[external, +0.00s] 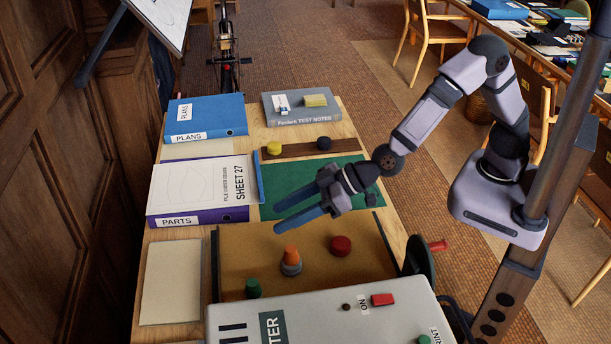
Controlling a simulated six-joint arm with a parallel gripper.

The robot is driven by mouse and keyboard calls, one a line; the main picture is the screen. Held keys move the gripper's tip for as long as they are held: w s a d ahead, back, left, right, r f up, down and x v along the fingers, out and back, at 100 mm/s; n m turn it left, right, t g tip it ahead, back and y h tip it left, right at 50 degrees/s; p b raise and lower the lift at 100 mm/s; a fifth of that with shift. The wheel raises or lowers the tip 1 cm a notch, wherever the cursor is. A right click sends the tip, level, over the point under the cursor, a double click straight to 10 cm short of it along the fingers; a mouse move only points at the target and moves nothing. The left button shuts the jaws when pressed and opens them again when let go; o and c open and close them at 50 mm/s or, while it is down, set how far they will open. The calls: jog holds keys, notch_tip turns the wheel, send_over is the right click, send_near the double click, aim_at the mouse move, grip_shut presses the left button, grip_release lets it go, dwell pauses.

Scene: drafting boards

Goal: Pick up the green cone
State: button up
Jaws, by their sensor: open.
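A small green piece (253,288), the only one here that could be the green cone, stands at the front left of the tan board (235,268). Its lower part is close to the machine's edge, and its exact shape is hard to tell. My gripper (277,217) is open and empty, with its blue fingers pointing left. It appears above the green mat, behind and above the green piece and apart from it.
An orange cone-like piece (291,254) on a grey base and a red disc (340,246) share the tan board. A grey machine (330,315) borders the front. A cream sheet (171,283) lies left.

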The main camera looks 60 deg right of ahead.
jog(key=s+a+t, duration=0.1)
jog(key=s+a, duration=0.4)
jog(key=a, duration=0.1)
send_near(257, 281)
jog(key=shift+w+a+f+n+y, duration=0.3)
jog(key=shift+w+a+f+y, duration=0.15)
jog(key=shift+f, duration=0.4)
jog(key=shift+t, duration=0.3)
jog(key=shift+w+a, duration=0.15)
jog(key=shift+x, duration=1)
jog(key=shift+w+p, duration=0.1)
jog(key=shift+p, duration=0.2)
jog(key=shift+p+x, duration=0.85)
jog(key=shift+x, duration=1.6)
jog(key=c, duration=1.1)
